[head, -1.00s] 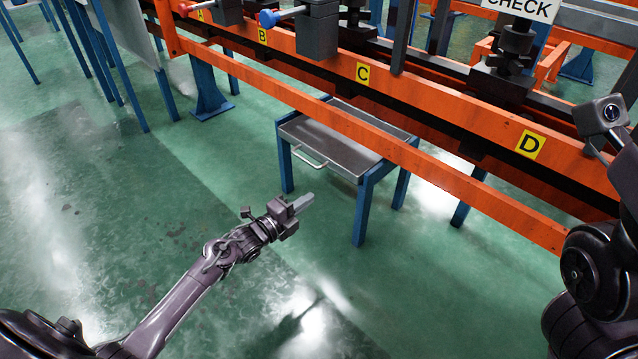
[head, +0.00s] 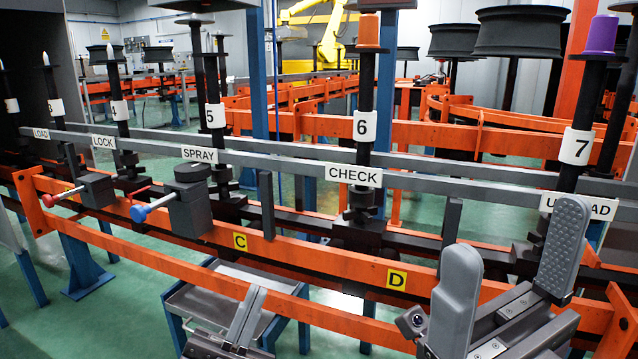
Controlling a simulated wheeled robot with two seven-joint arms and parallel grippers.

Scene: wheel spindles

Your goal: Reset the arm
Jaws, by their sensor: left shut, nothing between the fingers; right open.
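My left gripper (head: 250,312) is at the bottom of the head view, left of centre, in front of the small grey cart. Its narrow grey fingers are together and empty, pointing up. My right gripper (head: 510,268) is at the lower right, large and close to the camera. Its two rounded grey fingers stand wide apart with nothing held. It overlaps the orange rail near the D label and the UNLOAD sign. Most of both arms is out of view.
An orange rail (head: 330,262) crosses the view. Black spindles numbered 5 (head: 215,115), 6 (head: 365,125) and 7 (head: 576,147) stand behind it; an orange cup (head: 369,30) tops 6, a purple cup (head: 602,35) tops 7. The grey cart (head: 205,300) is below the rail.

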